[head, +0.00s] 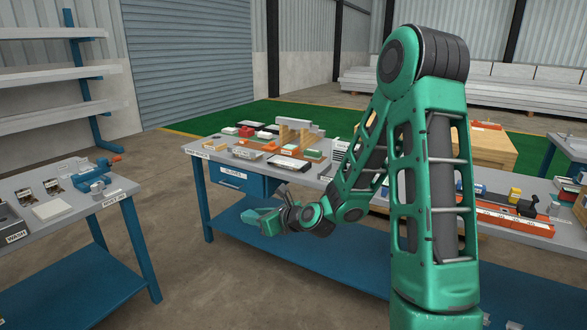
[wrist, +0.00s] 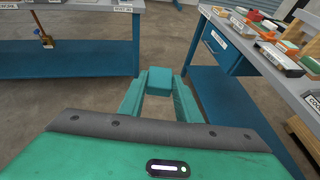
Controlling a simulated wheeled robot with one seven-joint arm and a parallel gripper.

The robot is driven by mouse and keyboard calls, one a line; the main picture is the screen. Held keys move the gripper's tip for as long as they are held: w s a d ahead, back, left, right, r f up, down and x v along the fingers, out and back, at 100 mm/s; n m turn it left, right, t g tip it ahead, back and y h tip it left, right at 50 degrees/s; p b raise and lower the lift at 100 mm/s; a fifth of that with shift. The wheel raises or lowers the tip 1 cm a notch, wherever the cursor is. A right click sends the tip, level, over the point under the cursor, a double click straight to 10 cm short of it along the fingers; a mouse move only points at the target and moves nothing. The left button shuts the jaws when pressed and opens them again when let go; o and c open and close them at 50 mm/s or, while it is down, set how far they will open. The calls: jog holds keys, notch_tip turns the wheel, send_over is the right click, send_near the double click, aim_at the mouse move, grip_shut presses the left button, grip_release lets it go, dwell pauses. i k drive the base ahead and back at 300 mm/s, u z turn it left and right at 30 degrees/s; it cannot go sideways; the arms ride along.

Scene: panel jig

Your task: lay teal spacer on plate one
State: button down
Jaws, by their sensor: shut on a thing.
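My gripper (head: 262,220) hangs in front of the middle bench, below the level of its top and clear of its edge. In the wrist view its two teal fingers (wrist: 158,98) are closed on a small teal block, the teal spacer (wrist: 160,80), held between the tips. In the head view the spacer cannot be told apart from the fingers. I cannot tell which piece is plate one; flat pieces lie on the middle bench, among them a dark-framed white panel (head: 289,163), and most labels are too small to read.
The middle bench (head: 222,153) carries blocks, orange pieces and a wooden stand (head: 295,132), with a blue drawer (head: 243,180) below its front edge. A side bench (head: 118,200) with a blue vise (head: 92,178) stands left. Open floor (head: 180,215) lies between them.

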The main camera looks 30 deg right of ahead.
aim_at(295, 164)
jog(key=z, duration=1.25)
jog(key=i, duration=2)
